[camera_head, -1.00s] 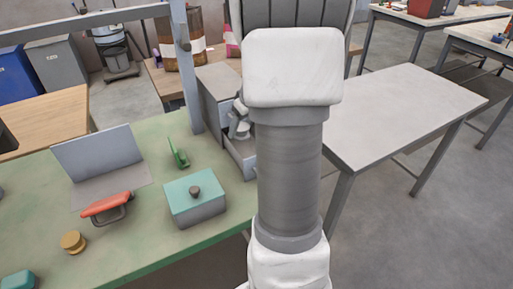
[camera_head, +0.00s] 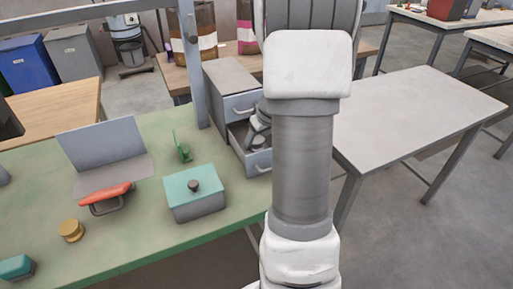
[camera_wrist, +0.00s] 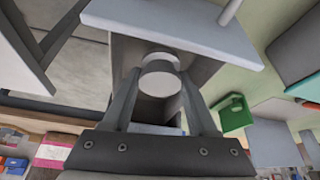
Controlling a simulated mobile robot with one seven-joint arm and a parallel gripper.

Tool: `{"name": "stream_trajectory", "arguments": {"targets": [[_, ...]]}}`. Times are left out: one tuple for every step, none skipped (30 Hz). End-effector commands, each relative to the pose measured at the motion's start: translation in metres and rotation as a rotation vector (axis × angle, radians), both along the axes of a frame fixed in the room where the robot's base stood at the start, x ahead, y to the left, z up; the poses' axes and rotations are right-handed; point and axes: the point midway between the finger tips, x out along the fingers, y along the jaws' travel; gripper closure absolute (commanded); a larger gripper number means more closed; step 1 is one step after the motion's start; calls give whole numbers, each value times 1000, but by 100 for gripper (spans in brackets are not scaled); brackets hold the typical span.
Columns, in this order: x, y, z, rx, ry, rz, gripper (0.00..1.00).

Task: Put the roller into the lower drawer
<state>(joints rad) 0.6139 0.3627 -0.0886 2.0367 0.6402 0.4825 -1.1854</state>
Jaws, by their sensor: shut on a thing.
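The roller (camera_wrist: 160,77), a pale grey cylinder with a round end, is between the two fingers of my gripper (camera_wrist: 160,98) in the wrist view. My gripper is shut on it. The lower drawer stands pulled out of a grey cabinet; its front panel (camera_wrist: 175,28) and part of its inside show just beyond the roller. In the head view the lower drawer (camera_head: 258,163) is open below the shut-looking upper drawer (camera_head: 243,104). My arm hides the right part of both. I cannot tell whether the roller touches the drawer floor.
The cabinet (camera_head: 228,74) stands at the right end of the green bench (camera_head: 125,225), beside a grey post (camera_head: 186,60). A teal-lidded box (camera_head: 194,188), a green piece (camera_head: 181,147) and a red-handled tool (camera_head: 106,193) are on the bench. A bare grey table (camera_head: 420,110) is at right.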

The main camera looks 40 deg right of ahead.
Motion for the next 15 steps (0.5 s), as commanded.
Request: {"name": "stream_trajectory", "arguments": {"targets": [[-1,0,-11,3,3,-2,100],[-1,0,-16,1,3,-1,100],[0,0,-22,3,2,-2,100],[0,0,-25,3,1,-1,100],[0,0,-27,1,1,-1,100],[0,0,-28,0,1,-1,100],[0,0,-27,-1,0,-1,100],[0,0,-27,-1,0,0,100],[0,0,-26,-1,0,0,100],[0,0,-26,-1,0,0,100],[0,0,-26,-1,0,0,100],[0,0,-26,0,0,0,100],[0,0,-27,0,0,0,100],[0,0,-28,0,0,0,100],[0,0,-29,0,0,0,100]]}}
